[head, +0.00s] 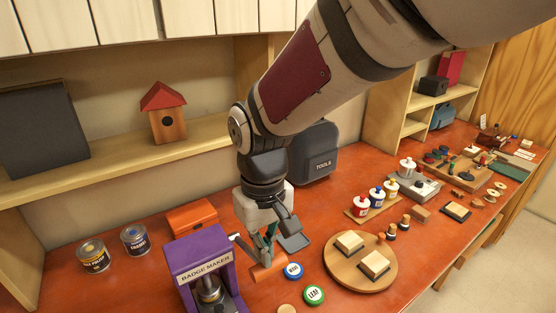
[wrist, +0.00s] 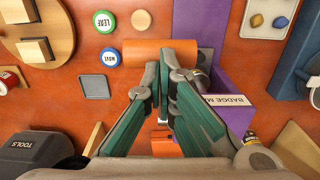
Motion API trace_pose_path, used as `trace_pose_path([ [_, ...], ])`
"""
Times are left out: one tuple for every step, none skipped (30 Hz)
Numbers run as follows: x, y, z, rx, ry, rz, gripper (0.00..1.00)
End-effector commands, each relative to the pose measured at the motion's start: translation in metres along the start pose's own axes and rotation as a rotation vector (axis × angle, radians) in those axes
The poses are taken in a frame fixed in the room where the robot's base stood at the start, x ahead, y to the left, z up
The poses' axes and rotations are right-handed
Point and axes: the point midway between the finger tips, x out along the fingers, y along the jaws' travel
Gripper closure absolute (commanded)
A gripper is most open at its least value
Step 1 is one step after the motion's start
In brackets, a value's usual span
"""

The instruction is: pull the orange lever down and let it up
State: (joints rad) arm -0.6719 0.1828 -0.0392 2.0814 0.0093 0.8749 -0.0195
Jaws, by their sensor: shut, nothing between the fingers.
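The purple badge maker (head: 202,262) stands on the red bench, at the bottom of the head view. Its purple body also shows right of centre in the wrist view (wrist: 207,68). The orange lever grip (head: 268,272) is a cylinder on the badge maker's right side, and it lies across the upper middle of the wrist view (wrist: 140,52). My gripper (head: 270,247) is shut and empty, pointing down at the orange grip. In the wrist view its fingertips (wrist: 164,62) overlap the grip's near side. I cannot tell whether they touch it.
Blue and green badges (head: 314,295) and a small grey tray (head: 295,243) lie close right of the lever. A round wooden board (head: 344,283) with blocks is further right. An orange box (head: 193,217) and two cans (head: 94,257) stand behind and left.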

Motion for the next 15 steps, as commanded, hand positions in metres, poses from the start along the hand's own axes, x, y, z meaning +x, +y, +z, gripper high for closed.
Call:
trace_pose_path([
  [-0.008, -0.001, 0.002, 0.001, -0.002, 0.0, 1.0],
  [-0.011, -0.001, 0.003, 0.002, -0.003, 0.0, 1.0],
  [-0.015, -0.001, 0.003, 0.002, -0.004, 0.0, 1.0],
  [-0.018, -0.001, 0.003, 0.002, -0.003, 0.0, 1.0],
  [-0.022, -0.001, 0.003, 0.002, -0.003, 0.0, 1.0],
  [-0.026, -0.001, 0.003, 0.001, -0.004, 0.0, 1.0],
  [-0.029, -0.001, 0.003, 0.001, -0.004, 0.0, 1.0],
  [-0.032, -0.001, 0.003, 0.001, -0.003, 0.0, 1.0],
  [-0.037, -0.001, 0.002, 0.001, -0.002, 0.0, 1.0],
  [-0.04, -0.001, 0.002, 0.001, -0.003, 0.0, 1.0],
  [-0.043, -0.001, 0.003, 0.001, -0.004, 0.0, 1.0],
  [-0.048, -0.001, 0.003, 0.002, -0.003, 0.0, 1.0],
  [-0.051, -0.001, 0.002, 0.002, -0.002, 0.0, 1.0],
  [-0.054, -0.001, 0.002, 0.002, -0.002, 0.0, 1.0],
  [-0.058, -0.001, 0.002, 0.002, -0.003, 0.0, 1.0],
])
